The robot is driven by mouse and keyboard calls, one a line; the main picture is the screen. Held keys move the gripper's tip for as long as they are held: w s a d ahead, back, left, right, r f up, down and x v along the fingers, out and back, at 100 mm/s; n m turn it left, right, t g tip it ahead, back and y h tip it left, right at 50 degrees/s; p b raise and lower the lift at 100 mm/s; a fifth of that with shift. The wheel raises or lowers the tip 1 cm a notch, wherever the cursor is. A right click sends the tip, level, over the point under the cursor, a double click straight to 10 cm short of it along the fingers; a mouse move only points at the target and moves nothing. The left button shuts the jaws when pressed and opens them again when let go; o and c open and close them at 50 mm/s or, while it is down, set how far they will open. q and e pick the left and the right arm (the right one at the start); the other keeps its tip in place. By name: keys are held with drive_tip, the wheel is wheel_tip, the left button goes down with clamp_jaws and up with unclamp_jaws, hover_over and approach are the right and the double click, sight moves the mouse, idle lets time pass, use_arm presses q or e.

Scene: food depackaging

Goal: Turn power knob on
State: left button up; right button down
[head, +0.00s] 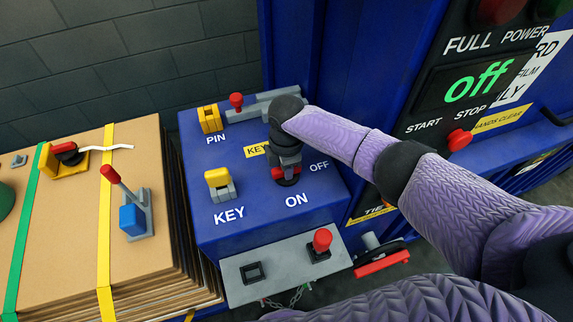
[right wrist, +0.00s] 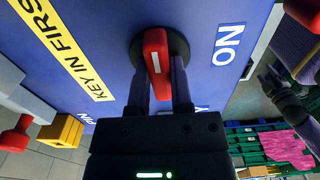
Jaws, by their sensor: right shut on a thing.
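The red power knob (right wrist: 157,52) sits on a round dark base on the top of a blue control box (head: 225,160). In the right wrist view its red bar lies lengthwise between my fingers, with a white mark on it. My right gripper (head: 286,170) comes down over the knob and is shut on it; in the right wrist view both fingers (right wrist: 160,92) flank the bar. In the head view only a bit of red shows under the gripper. The ON label (head: 297,200) and OFF label (head: 319,166) are beside the knob. My left gripper is not clearly seen in either view.
A yellow key piece (head: 219,181), a yellow pin piece (head: 209,118) and a red-knobbed lever (head: 237,101) stand on the box. A grey panel (head: 285,270) is at its front. Stacked cardboard (head: 70,230) lies left. The blue machine's display (head: 478,82) reads "off".

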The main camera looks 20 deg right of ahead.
drive_tip(key=shift+m, duration=0.4)
drive_tip(key=m+p, duration=0.2)
drive_tip(key=m, duration=0.1)
drive_tip(key=shift+r, duration=0.1)
drive_tip(key=m+p, duration=0.1)
drive_tip(key=m, duration=0.3)
drive_tip(key=shift+m+p, duration=0.3)
drive_tip(key=m+p, duration=0.1)
drive_tip(key=m, duration=0.3)
drive_tip(key=shift+m, duration=0.3)
drive_tip(key=m, duration=0.4)
drive_tip(key=shift+m+p, duration=0.4)
drive_tip(key=c, duration=0.5)
unclamp_jaws()
